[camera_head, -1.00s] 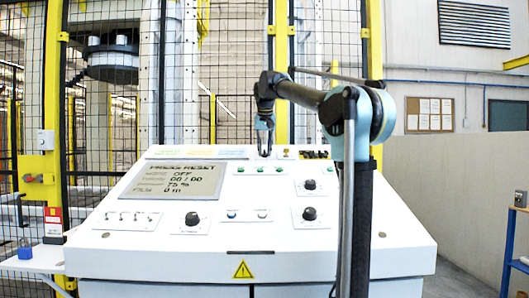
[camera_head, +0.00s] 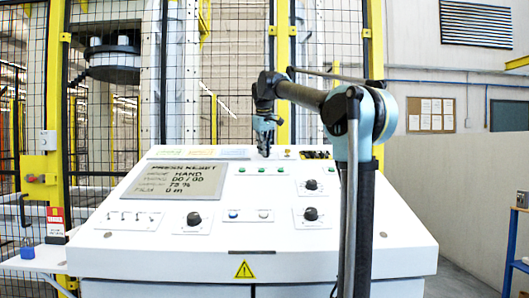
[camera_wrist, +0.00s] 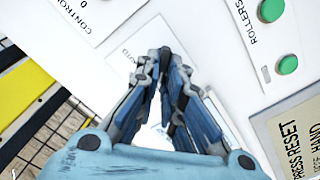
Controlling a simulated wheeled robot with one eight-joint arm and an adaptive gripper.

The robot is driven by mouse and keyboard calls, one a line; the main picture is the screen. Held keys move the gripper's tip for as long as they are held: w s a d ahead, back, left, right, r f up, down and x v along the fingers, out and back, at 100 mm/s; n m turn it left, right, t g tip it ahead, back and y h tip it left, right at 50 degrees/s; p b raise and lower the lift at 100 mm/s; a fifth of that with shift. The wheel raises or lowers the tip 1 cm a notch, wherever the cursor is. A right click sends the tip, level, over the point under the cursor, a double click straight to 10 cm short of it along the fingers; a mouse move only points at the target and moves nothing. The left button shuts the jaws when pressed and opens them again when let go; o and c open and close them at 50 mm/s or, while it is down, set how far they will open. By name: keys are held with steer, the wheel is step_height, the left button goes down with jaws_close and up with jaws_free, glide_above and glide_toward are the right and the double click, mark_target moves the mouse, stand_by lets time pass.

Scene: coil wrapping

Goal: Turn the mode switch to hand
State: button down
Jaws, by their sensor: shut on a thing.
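My gripper (camera_head: 264,154) points down at the back of the white control panel (camera_head: 150,240), right of the display screen. In the wrist view my gripper (camera_wrist: 164,62) has its fingers closed together over a small white label plate (camera_wrist: 122,58), whose text I cannot read. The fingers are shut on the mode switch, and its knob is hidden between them. The display screen (camera_head: 178,181) reads "PRESS RESET" with the mode line at "HAND". Part of the screen (camera_wrist: 298,145) also shows at the right of the wrist view.
Black knobs (camera_head: 312,185) and a row of green buttons (camera_head: 280,170) sit on the panel to the right. In the wrist view, green buttons (camera_wrist: 270,10) lie beside a "ROLLERS" label. A black mesh fence with yellow posts (camera_head: 283,60) stands behind the panel.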

steer(key=shift+f+n, duration=0.1)
steer(key=shift+n, duration=0.5)
steer(key=c, duration=1.7)
jaws_free()
steer(key=v, duration=1.1)
steer(key=shift+r, duration=0.45)
steer(key=shift+s, duration=0.15)
